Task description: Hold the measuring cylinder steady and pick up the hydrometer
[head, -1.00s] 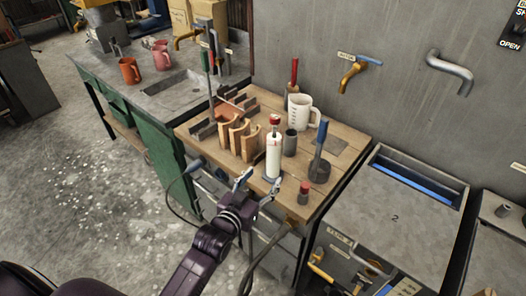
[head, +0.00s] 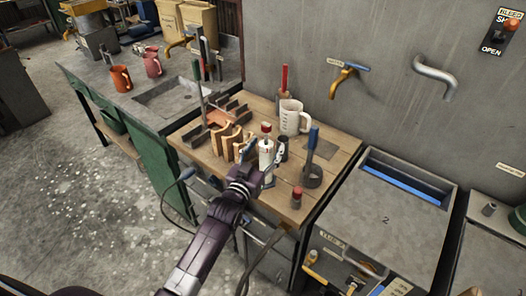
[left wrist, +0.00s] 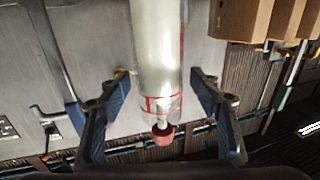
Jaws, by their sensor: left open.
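The measuring cylinder (head: 267,151) is pale and clear and stands upright near the front of the wooden bench top. The hydrometer (head: 266,127) sits in it, with only its red top plainly showing above the rim. In the left wrist view the cylinder (left wrist: 157,45) lies between my fingers, with the hydrometer's red knob (left wrist: 162,135) at its mouth. My left gripper (head: 264,153) is open, one finger on each side of the cylinder. In the left wrist view gaps show between both fingers and the glass. My right gripper is not in view.
The wooden bench top (head: 328,183) also holds a white jug (head: 293,117), curved wooden pieces (head: 228,144), a blue-handled tool in a dark pot (head: 312,172) and a small red-topped item (head: 297,197). A dark cup stands close behind the measuring cylinder, partly hidden. A grey cabinet stands at right.

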